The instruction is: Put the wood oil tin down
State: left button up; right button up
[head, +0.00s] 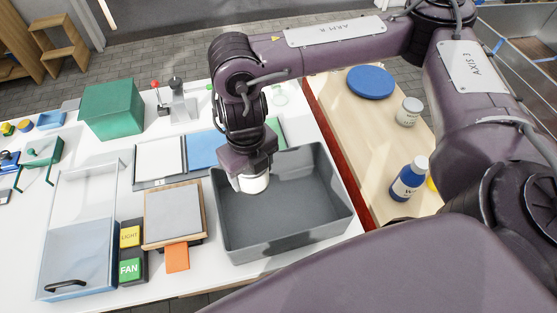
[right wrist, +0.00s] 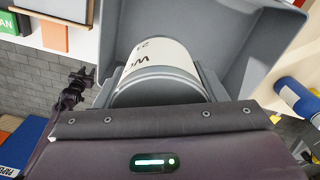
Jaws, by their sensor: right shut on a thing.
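My right gripper (head: 250,172) points down at the back left of the grey bin (head: 290,215) and is shut on the wood oil tin. The tin (head: 254,184) is white and mostly hidden by the gripper. In the right wrist view, the tin (right wrist: 158,72) sits between the jaws with part of its lettering showing, and the grey bin walls (right wrist: 240,28) rise around it. I cannot tell whether the tin touches the bin floor. The visible bin floor is empty. My left gripper does not show in the head view.
Left of the bin are a wood-framed grey pad (head: 173,213), an orange block (head: 177,257), LIGHT and FAN buttons (head: 130,267) and a clear tray (head: 75,240). Right, a wooden surface holds a blue disc (head: 371,82), a white-lidded jar (head: 408,111) and a blue bottle (head: 406,184).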

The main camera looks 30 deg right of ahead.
jog(key=shift+r+n, duration=0.1)
jog(key=shift+n, duration=0.3)
jog(key=shift+f, duration=0.3)
notch_tip(320, 180, down, 15)
jog(key=b, duration=0.3)
jog(key=shift+f, duration=0.2)
notch_tip(320, 180, down, 3)
jog(key=shift+f+b, duration=0.1)
jog(key=shift+b, duration=0.75)
jog(key=shift+f, duration=0.35)
